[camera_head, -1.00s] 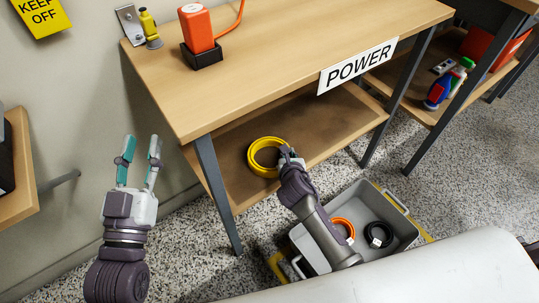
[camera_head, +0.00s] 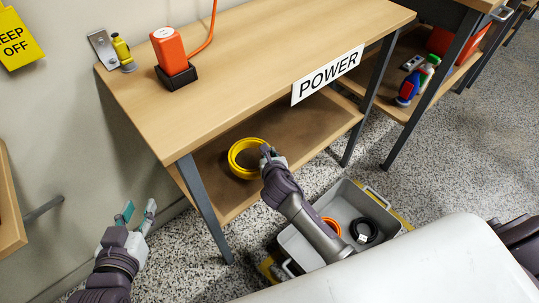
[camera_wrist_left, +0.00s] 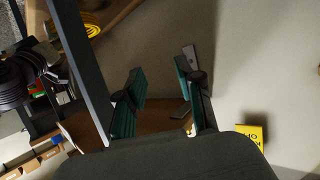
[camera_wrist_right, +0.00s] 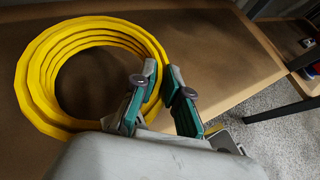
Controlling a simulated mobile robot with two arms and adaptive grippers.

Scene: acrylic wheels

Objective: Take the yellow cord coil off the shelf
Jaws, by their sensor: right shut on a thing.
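The yellow cord coil (camera_head: 233,163) is on the lower shelf (camera_head: 290,139) of the table marked POWER. My right gripper (camera_head: 270,153) is at the coil's right side. In the right wrist view the coil (camera_wrist_right: 30,85) shows as a ring of several loops, and my right gripper (camera_wrist_right: 163,88) is shut on its near right edge, with one finger inside the ring and one outside. My left gripper (camera_head: 137,213) is open and empty, left of the table. In the left wrist view its fingers (camera_wrist_left: 167,95) stand apart, and the coil (camera_wrist_left: 92,28) shows at the upper left.
A grey crate (camera_head: 372,187) on the floor below holds an orange coil (camera_head: 332,226) and a black coil (camera_head: 364,230). A table leg (camera_head: 205,208) stands left of the shelf.

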